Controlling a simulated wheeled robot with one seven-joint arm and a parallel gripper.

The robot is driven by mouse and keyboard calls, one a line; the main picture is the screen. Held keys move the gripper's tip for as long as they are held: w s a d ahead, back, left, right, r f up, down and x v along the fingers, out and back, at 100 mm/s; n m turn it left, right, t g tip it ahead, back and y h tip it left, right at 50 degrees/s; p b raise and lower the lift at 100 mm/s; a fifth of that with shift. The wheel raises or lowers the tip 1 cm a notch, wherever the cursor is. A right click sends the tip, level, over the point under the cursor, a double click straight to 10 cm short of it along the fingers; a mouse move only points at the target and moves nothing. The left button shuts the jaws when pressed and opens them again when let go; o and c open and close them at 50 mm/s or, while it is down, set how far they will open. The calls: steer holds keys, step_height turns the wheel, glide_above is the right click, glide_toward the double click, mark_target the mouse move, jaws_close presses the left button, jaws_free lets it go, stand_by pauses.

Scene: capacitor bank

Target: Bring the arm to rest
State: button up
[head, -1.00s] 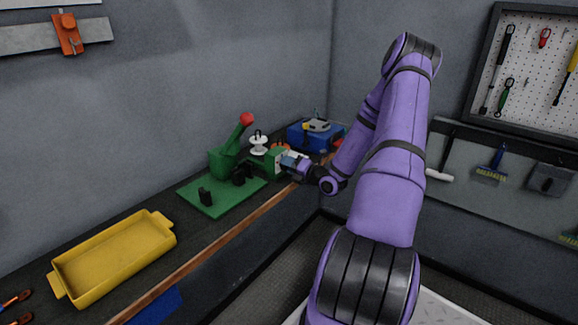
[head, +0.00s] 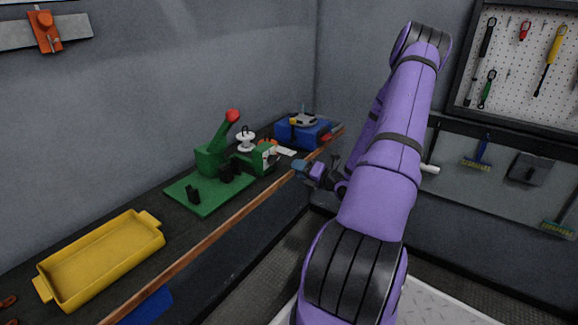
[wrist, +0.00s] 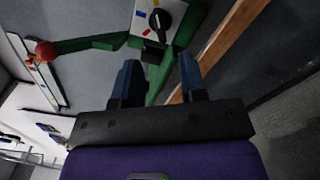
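My purple arm rises through the middle right of the head view and bends down to my gripper. My gripper (head: 308,170) hangs just beyond the wooden front edge of the bench, to the right of the green fixture (head: 208,190). In the wrist view the two blue-grey fingers of my gripper (wrist: 160,72) are apart, with nothing held between them. A pale panel with a black knob (wrist: 160,20) and coloured marks lies beyond the fingertips. The fixture's red-ball lever (head: 232,116) stands tilted up; the red ball also shows in the wrist view (wrist: 46,52).
A yellow tray (head: 105,258) lies at the near left of the bench. A white spool (head: 246,140) and a blue box (head: 303,133) stand at the back. A tool pegboard (head: 525,70) hangs on the right wall. Open floor lies in front of the bench.

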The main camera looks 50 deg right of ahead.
steer(key=shift+s, duration=0.65)
steer(key=w+a+r+n+g+y, duration=0.1)
steer(key=a+r+n+g+y, duration=0.4)
steer(key=a+r+n+g, duration=0.55)
steer(key=w+a+r+n+g+y, duration=0.1)
steer(key=a+r+n+g+y, duration=0.25)
steer(key=a+r+n, duration=0.8)
steer(key=s+a+r+n+h, duration=0.5)
steer(key=s+a+n, duration=0.2)
steer(key=n, duration=0.5)
steer(key=s+a+r+n+t+h, duration=0.1)
steer(key=s+a+r+n+h, duration=0.3)
steer(key=s+n, duration=0.6)
steer(key=a+r+n, duration=0.2)
steer(key=a+n, duration=0.1)
steer(key=shift+s+a+h, duration=0.15)
steer(key=shift+h, duration=0.2)
